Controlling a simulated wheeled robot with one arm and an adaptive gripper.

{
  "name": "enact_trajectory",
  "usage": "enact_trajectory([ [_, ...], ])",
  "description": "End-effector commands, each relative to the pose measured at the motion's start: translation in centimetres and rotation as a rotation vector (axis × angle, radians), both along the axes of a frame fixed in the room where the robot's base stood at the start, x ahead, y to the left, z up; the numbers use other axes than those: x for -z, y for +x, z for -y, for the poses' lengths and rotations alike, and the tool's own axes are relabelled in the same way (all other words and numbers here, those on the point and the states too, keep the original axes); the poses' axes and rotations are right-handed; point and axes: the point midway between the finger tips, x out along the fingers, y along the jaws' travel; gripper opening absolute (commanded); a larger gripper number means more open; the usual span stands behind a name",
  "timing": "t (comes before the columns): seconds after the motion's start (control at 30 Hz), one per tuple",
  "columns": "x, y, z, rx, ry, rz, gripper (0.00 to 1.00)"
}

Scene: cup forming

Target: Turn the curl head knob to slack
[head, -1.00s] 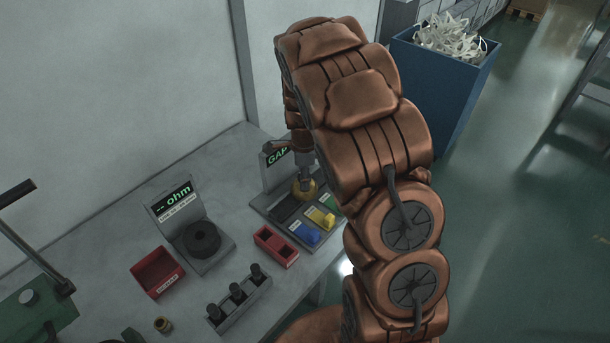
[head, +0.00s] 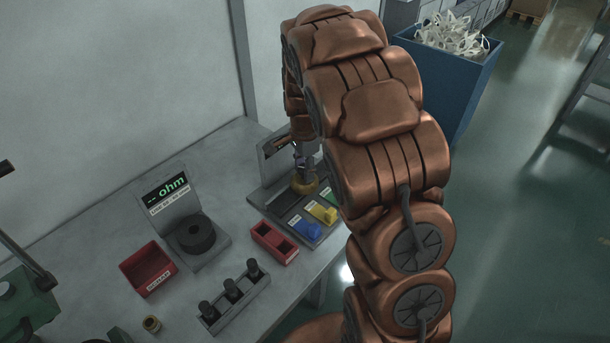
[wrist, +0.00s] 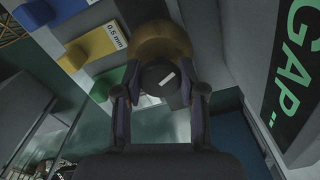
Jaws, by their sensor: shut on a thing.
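In the wrist view, my gripper (wrist: 161,92) has its two fingers around a dark round knob (wrist: 158,78) with a short white mark on its top. The knob sits against a round brass-yellow body (wrist: 160,42). In the head view, my gripper (head: 304,168) points down over the same brass body (head: 303,187), which stands at the grey gap station (head: 272,203). The knob itself is mostly hidden there by my gripper. I cannot read any slack setting on it.
Blue (head: 306,229), yellow (head: 322,212) and green blocks (wrist: 103,85) line the station beside the knob. The GAP sign (wrist: 294,80) stands close by.

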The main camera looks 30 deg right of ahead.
Motion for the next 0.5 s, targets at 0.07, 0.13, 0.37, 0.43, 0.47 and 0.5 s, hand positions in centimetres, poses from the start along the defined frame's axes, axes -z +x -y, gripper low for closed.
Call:
enact_trajectory([
  [0.07,0.46,0.16,0.02,-0.071,-0.001,0.005,0.05],
  [0.13,0.41,0.22,0.06,-0.138,-0.002,0.007,0.05],
  [0.37,0.24,0.26,0.01,-0.357,-0.003,0.009,0.05],
  [0.43,0.22,0.26,0.00,-0.424,-0.004,0.009,0.05],
  [0.47,0.21,0.27,0.00,-0.453,-0.004,0.009,0.05],
  [0.5,0.21,0.27,0.03,-0.491,-0.004,0.009,0.05],
])
